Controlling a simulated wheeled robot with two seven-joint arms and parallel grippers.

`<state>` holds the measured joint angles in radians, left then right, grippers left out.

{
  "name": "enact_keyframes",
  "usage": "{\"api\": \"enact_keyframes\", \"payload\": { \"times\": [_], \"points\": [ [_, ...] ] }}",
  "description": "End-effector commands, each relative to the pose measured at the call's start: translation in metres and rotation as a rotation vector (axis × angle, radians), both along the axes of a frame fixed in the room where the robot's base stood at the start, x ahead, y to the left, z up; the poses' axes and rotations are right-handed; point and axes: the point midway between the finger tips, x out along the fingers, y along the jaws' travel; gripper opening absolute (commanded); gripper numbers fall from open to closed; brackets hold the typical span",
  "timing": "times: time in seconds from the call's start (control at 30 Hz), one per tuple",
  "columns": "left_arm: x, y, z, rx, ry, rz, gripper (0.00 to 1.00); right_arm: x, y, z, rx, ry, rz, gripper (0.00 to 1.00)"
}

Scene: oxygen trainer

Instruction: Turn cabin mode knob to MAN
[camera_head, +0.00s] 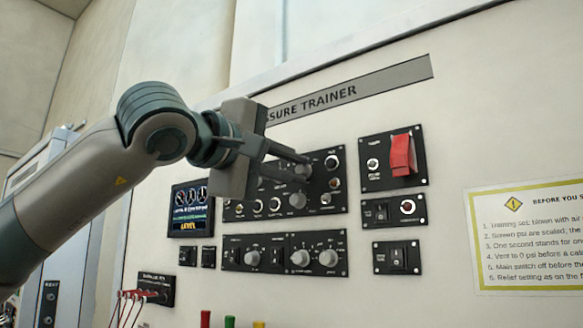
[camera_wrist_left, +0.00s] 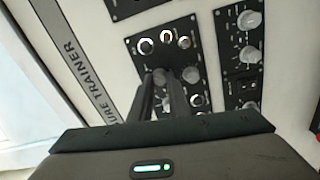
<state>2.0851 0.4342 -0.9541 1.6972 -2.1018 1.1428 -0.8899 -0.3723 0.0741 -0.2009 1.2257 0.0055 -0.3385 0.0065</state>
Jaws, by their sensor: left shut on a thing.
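My left gripper (camera_head: 297,170) reaches in from the left, its two long dark fingers pointing at the upper black control panel (camera_head: 338,190). In the left wrist view the fingertips (camera_wrist_left: 174,76) are at that panel (camera_wrist_left: 205,62), shut on a knob that they mostly hide. The labels around the knob are too small to read, so I cannot tell its setting or confirm that it is the cabin mode knob. My right gripper is not in view.
A lower panel (camera_head: 277,262) carries several grey knobs. A red guarded switch (camera_head: 403,155) is at the upper right, above two small switch panels. A small display (camera_head: 191,208) is left of the knobs. A notice (camera_head: 530,240) is on the right.

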Motion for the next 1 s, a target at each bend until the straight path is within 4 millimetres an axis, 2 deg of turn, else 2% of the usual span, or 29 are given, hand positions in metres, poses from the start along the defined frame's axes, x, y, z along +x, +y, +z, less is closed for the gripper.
{"api": "enact_keyframes", "payload": {
  "times": [0.3, 0.73, 0.77, 0.8, 0.83, 1.0],
  "points": [
    [0.0001, -0.0006, -0.0014, 0.093, -0.064, -0.001, 0.0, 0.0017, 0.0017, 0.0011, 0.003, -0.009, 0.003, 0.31],
    [0.0001, -0.001, -0.0021, 0.103, -0.071, -0.001, 0.0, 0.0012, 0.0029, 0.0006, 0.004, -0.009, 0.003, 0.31],
    [0.0001, -0.001, -0.0021, 0.104, -0.07, -0.002, 0.21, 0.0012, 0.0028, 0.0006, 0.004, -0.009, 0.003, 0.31],
    [0.0001, -0.001, -0.002, 0.104, -0.07, -0.002, 0.3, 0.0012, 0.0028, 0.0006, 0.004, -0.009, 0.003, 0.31],
    [0.0001, -0.0009, -0.0019, 0.103, -0.071, -0.001, 0.34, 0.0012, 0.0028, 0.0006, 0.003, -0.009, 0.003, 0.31],
    [0.0002, -0.0005, -0.0012, 0.102, -0.071, -0.001, 0.34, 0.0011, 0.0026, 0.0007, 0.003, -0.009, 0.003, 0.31]
  ]
}}
